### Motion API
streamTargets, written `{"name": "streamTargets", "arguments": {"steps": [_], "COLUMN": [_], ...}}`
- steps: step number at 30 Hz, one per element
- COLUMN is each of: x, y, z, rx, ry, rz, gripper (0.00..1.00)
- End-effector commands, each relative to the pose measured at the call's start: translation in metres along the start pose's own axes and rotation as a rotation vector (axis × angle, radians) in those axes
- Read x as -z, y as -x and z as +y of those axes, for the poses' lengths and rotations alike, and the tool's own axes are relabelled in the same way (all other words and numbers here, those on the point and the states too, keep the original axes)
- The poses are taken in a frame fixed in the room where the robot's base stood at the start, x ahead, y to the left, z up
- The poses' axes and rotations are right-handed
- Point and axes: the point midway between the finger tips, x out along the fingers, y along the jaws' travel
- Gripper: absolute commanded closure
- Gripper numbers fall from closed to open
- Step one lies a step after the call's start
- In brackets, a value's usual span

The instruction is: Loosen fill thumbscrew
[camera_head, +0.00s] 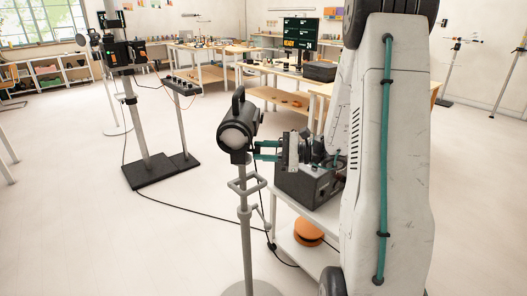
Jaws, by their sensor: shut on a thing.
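The fill light (237,130) is a black lamp with a pale round front and a top handle. It stands upright on a grey stand (246,225) in the middle of the view. My gripper (256,150) reaches in from the right with its two teal fingers level, at the lower right side of the lamp head. The fingers are shut on the small thumbscrew there. The thumbscrew itself is hidden between the fingertips and too small to make out.
Black cable (200,212) runs over the floor. Another stand with a black base (160,169) is at left. Open floor lies front left.

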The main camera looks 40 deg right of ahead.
Motion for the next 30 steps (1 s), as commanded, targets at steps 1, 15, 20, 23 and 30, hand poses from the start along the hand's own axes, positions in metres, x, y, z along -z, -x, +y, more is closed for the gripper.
{"name": "streamTargets", "arguments": {"steps": [1, 15, 20, 23, 30], "x": [0.0003, 0.0004, 0.0004, 0.0004, 0.0003], "y": [0.0004, 0.0003, 0.0003, 0.0003, 0.0002], "z": [0.0, 0.0003, 0.0003, 0.0003, 0.0004], "rx": [0.001, 0.0, 0.0, 0.0, 0.0], "ry": [0.027, 0.166, 0.17, 0.17, 0.169], "rz": [0.001, 0.001, 0.001, 0.001, 0.001], "gripper": [0.94, 0.94, 0.94, 0.94, 0.49]}}
